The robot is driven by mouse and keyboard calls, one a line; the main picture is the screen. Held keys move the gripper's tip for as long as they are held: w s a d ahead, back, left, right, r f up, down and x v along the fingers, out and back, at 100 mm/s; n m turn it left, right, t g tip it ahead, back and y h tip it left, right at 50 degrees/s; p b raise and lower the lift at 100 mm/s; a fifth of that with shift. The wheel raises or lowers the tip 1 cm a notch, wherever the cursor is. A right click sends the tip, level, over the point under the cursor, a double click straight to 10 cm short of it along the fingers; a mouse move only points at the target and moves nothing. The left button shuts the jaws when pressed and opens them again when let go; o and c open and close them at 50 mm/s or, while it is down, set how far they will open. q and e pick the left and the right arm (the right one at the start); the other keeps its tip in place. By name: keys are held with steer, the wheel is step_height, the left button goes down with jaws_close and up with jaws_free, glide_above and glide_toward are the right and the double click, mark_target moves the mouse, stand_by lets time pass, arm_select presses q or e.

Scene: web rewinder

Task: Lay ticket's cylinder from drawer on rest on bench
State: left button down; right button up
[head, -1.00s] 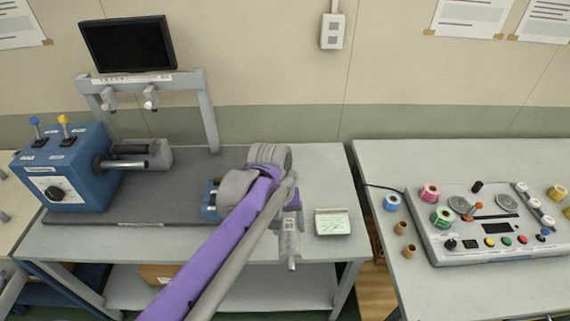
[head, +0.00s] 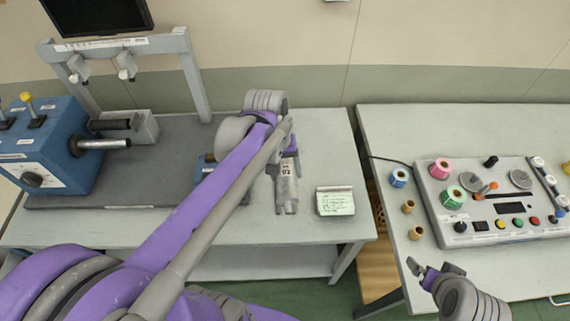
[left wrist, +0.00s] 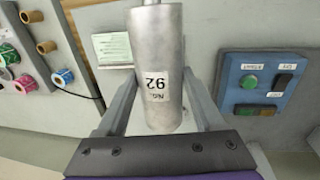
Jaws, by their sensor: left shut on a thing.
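My left gripper (left wrist: 155,110) is shut on a grey metal cylinder (left wrist: 158,60) with a narrower end pin and a white label, which seems to read No. 92 and is upside down in the left wrist view. In the head view the cylinder (head: 287,187) hangs pin end toward me, over the right part of the left bench (head: 320,130); its height above the top is unclear. A ticket (head: 335,201) on a small stand lies just right of it, its writing unreadable. My right gripper (head: 432,270) is empty at lower right, its finger gap unclear. I cannot make out a drawer or rest.
A blue switch box (left wrist: 262,85) is partly hidden by my arm in the head view. The right bench holds a control panel (head: 485,228) and small rolls. A gap separates the benches.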

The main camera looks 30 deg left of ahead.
arm_select(q)
step_height(320, 180, down, 3)
steer(key=shift+w+f, duration=0.15)
steer(key=shift+w+a+f+b, duration=0.5)
steer(key=shift+w+f+b, duration=0.3)
steer(key=shift+f, duration=0.9)
steer(key=shift+w+a+f+b, duration=0.5)
steer(key=shift+w+f+b, duration=0.3)
steer(key=shift+f, duration=0.85)
steer(key=shift+w+a+f+b, duration=0.5)
steer(key=shift+w+f+b, duration=0.25)
steer(key=shift+f, duration=0.95)
step_height(320, 180, down, 2)
steer(key=shift+b, duration=0.65)
steer(key=shift+s+f+b, duration=0.15)
steer(key=shift+f+b, duration=0.5)
steer(key=shift+f, duration=0.25)
steer(key=shift+f+b, duration=0.3)
steer(key=shift+f, duration=0.1)
arm_select(e)
steer(key=s+f+g, duration=0.1)
steer(key=s+f, duration=0.3)
steer(key=f, duration=0.7)
steer(key=shift+s, duration=0.3)
arm_select(q)
jaws_free()
